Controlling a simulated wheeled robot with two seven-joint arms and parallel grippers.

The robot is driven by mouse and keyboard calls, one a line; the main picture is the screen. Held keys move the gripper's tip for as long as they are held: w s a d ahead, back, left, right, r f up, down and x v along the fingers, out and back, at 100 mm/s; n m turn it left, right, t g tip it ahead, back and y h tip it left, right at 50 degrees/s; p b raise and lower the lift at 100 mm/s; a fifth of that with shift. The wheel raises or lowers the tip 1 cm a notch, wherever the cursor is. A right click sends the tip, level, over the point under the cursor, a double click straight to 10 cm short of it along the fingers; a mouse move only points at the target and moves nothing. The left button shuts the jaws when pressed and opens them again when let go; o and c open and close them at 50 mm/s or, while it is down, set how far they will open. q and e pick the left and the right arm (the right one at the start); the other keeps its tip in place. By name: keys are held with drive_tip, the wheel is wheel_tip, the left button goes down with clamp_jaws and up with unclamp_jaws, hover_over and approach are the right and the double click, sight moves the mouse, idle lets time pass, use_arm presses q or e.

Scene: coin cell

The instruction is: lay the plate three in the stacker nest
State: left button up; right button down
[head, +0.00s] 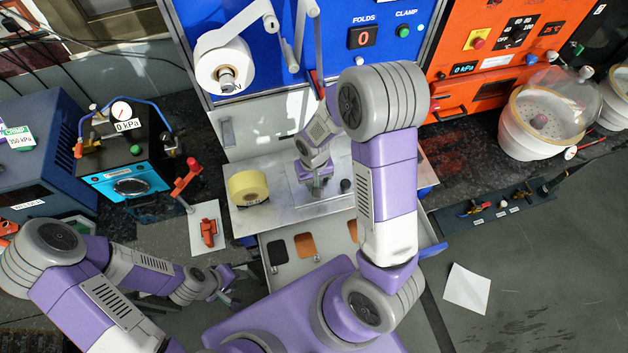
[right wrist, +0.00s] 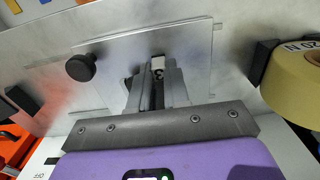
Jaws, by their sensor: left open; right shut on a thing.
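My right gripper (head: 318,188) is over the silver metal bed of the stacker (head: 280,212), under the blue machine. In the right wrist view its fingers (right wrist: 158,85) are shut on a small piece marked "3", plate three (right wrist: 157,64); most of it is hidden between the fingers. A flat silver sheet (right wrist: 195,50) with a black knob (right wrist: 80,67) lies around the fingertips. I cannot tell the nest's outline or whether the piece touches it. My left gripper (head: 228,286) is open and empty, low at the left, away from the stacker.
A yellow tape roll (head: 248,187) stands on the bed at the left. An open pale drawer below holds a black square (head: 277,252) and copper squares (head: 305,245). A red toggle clamp (head: 208,232) stands left. A white sheet (head: 467,288) lies on the floor at right.

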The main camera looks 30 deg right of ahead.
drive_tip(key=shift+f+b, duration=0.6)
drive_tip(key=shift+f, duration=0.15)
idle(0.7)
drive_tip(key=c, duration=1)
unclamp_jaws()
wheel_tip(320, 180, up, 8)
drive_tip(key=shift+f+p, duration=0.15)
drive_tip(key=shift+p, duration=0.25)
